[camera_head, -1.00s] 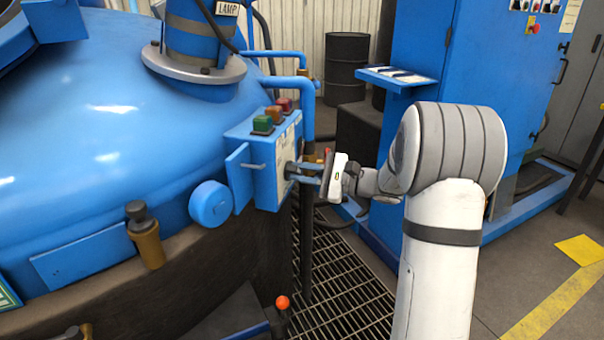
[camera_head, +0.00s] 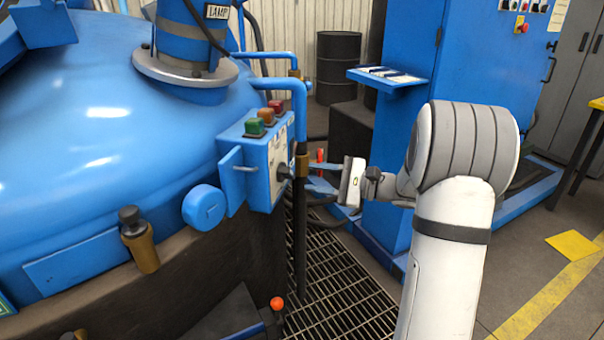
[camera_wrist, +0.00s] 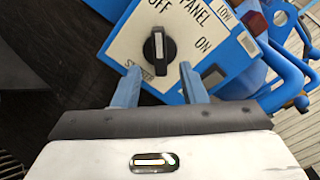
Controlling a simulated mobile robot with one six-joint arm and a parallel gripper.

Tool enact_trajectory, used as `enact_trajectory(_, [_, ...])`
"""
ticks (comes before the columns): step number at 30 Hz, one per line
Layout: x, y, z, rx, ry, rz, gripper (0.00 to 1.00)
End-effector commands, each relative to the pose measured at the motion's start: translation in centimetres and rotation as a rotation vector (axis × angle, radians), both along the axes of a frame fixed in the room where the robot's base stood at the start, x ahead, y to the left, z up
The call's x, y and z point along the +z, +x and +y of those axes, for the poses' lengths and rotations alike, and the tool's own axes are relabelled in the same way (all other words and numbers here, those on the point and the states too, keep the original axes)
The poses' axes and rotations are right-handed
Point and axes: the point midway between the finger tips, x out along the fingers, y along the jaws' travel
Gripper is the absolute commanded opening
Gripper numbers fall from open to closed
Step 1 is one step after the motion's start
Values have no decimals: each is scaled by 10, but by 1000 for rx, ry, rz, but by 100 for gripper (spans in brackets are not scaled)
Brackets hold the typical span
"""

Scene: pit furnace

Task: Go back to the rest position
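My gripper (camera_head: 322,177) is to the right of the blue control box on the furnace, apart from it. Its two blue fingers show spread and empty in the wrist view (camera_wrist: 160,70). The box's white panel face (camera_wrist: 127,42) is in front of them, with the words PANEL, OFF and ON. A black rotary knob (camera_wrist: 155,50) with a white line stands on that face, beyond and between the fingertips. In the head view the knob (camera_head: 283,172) is small and dark on the side of the control box (camera_head: 257,182).
Green, orange and red buttons (camera_head: 265,115) top the box. Blue pipes (camera_head: 299,110) and a dark post stand close by the gripper. A blue cabinet (camera_head: 460,60) with a shelf is behind my arm. An orange-tipped lever (camera_head: 277,303) stands low by the floor grating (camera_head: 340,290).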

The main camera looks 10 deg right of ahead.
Motion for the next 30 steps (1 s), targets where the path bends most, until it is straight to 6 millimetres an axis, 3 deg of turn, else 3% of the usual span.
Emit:
enact_trajectory(6, [0,-9,-15,0,0,1,38])
enact_trajectory(20, [4,-12,-10,14,-16,4,38])
enact_trajectory(23, [19,-27,11,71,-91,22,38])
enact_trajectory(25, [34,-48,36,143,-192,42,38])
enact_trajectory(30, [64,-126,88,362,-553,66,38])
